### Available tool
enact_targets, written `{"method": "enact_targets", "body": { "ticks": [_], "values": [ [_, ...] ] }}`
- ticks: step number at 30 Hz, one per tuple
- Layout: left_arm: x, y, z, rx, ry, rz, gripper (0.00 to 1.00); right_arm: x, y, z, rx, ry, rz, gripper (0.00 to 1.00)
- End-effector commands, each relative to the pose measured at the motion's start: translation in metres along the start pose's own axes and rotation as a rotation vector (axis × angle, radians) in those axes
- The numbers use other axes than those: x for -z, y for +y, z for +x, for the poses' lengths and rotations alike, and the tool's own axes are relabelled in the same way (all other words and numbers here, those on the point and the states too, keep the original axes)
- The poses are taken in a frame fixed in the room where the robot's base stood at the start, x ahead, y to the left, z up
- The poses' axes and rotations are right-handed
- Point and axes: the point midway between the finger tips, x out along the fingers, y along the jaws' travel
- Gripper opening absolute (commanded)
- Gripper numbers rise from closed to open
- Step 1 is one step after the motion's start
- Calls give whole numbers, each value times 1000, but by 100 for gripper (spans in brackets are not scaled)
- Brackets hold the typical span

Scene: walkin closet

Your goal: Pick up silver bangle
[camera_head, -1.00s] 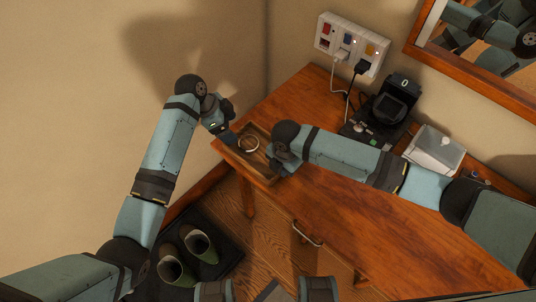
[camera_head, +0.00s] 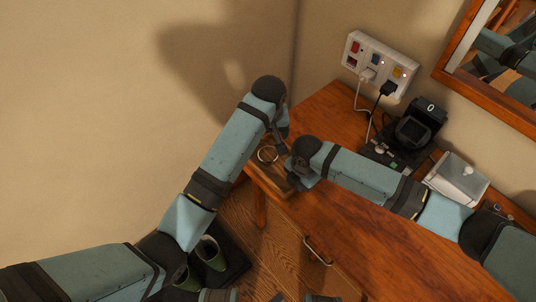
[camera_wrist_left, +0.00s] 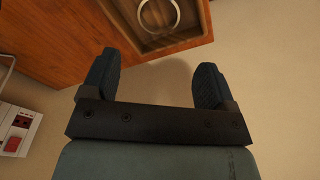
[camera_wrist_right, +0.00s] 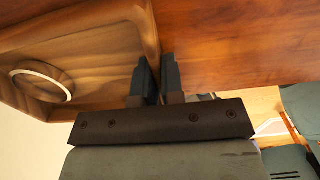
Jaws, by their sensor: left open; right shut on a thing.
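The silver bangle (camera_head: 267,154) is a thin pale ring lying in a shallow wooden tray (camera_head: 268,181) at the far left corner of the desk. It also shows in the left wrist view (camera_wrist_left: 179,17) and the right wrist view (camera_wrist_right: 45,75), flat inside the tray. My left gripper (camera_head: 280,148) is open and empty close to the tray; in the left wrist view its spread fingers (camera_wrist_left: 155,80) are short of the tray and bangle. My right gripper (camera_wrist_right: 156,78) is shut on the tray's side wall. In the head view my right wrist partly hides the tray.
A power strip (camera_head: 380,67) with cables is on the wall. A black watch stand (camera_head: 415,130) and a white box (camera_head: 457,178) stand along the desk's back. Green boots (camera_head: 209,254) are on the floor. The desk's front middle (camera_head: 370,235) is clear.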

Motion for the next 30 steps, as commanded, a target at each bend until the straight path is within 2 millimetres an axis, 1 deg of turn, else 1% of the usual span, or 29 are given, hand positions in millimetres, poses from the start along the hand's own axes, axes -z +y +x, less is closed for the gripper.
{"method": "enact_targets", "body": {
  "ticks": [2,9,12,17,20,24,27,30],
  "values": [
    [0,0,6,6,1,-19,80,0,0,0,-1,0,0,0],
    [-1,-1,47,9,1,-25,80,0,0,0,-1,0,0,0],
    [0,0,60,7,2,-24,80,0,0,0,-1,0,0,0],
    [0,0,70,6,2,-24,80,0,0,0,-1,0,0,0],
    [0,0,82,7,1,-23,80,0,0,0,-1,0,0,0],
    [2,2,104,7,2,-23,80,0,0,0,-1,0,0,0],
    [2,2,114,6,2,-23,80,0,0,0,-1,0,0,0],
    [2,2,119,5,3,-24,80,0,0,0,-1,0,0,0]
  ]
}}
